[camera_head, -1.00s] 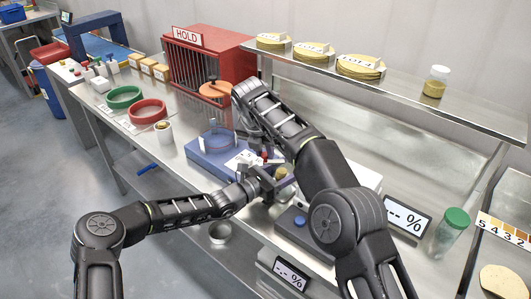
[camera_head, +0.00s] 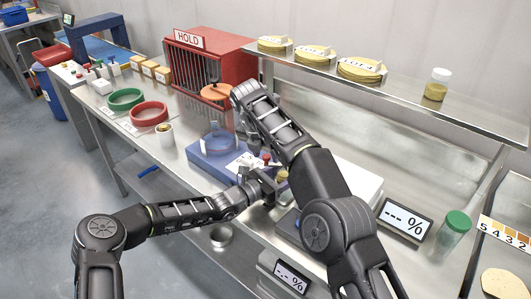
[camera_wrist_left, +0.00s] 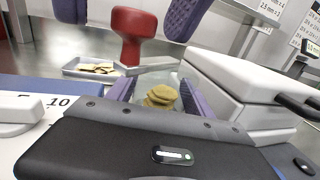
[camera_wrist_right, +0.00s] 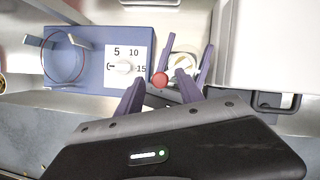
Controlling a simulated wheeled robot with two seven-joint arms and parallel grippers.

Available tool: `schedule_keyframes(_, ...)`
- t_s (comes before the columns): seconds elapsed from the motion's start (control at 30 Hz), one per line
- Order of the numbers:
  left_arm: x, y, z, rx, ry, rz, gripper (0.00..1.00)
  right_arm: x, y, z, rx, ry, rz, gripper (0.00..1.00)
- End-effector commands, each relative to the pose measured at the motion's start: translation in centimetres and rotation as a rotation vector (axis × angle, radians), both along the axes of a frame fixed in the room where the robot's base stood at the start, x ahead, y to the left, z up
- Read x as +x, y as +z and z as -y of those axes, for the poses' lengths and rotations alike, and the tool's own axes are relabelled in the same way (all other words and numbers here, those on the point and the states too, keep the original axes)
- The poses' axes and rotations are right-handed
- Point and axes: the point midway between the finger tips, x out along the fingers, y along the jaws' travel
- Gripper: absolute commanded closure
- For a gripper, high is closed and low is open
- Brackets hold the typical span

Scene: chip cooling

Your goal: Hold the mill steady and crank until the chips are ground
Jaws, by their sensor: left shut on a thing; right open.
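The mill's cup with yellowish chips (camera_wrist_left: 160,97) stands between the purple fingers of my left gripper (camera_wrist_left: 157,86), which is shut on the mill. A red crank knob (camera_wrist_left: 131,22) on a grey arm rises above the cup. In the right wrist view, my right gripper (camera_wrist_right: 160,80) is open. Its fingertips are on either side of the red knob (camera_wrist_right: 160,79); I cannot tell whether they touch it. In the head view, the left gripper (camera_head: 263,185) is below the red knob (camera_head: 266,157), and my right arm hides part of the mill.
A blue machine (camera_wrist_right: 84,55) with a numbered dial stands beside the mill. A white box (camera_head: 357,185) is on the other side. A small tray of chips (camera_wrist_left: 92,68) lies beyond the mill. A shelf (camera_head: 400,92) with chip stacks runs behind.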

Motion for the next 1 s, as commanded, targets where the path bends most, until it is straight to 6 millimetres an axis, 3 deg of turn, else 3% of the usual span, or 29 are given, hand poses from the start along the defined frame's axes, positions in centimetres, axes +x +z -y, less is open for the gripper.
schedule_keyframes(0.63, 0.0, -0.1, 0.0, 0.001, 0.0, -0.001, 0.96, -0.3, 0.1, 0.3, -0.001, 0.085, -0.002, 0.56)
schedule_keyframes(0.87, 0.0, -0.1, 0.0, 0.001, 0.0, 0.0, 0.96, -1.3, 0.0, 0.6, 0.001, 0.259, -0.003, 0.56)
schedule_keyframes(1.0, 0.0, -0.1, 0.0, 0.001, 0.0, 0.0, 0.96, -2.2, 0.1, 1.3, 0.001, 0.445, -0.002, 0.56)
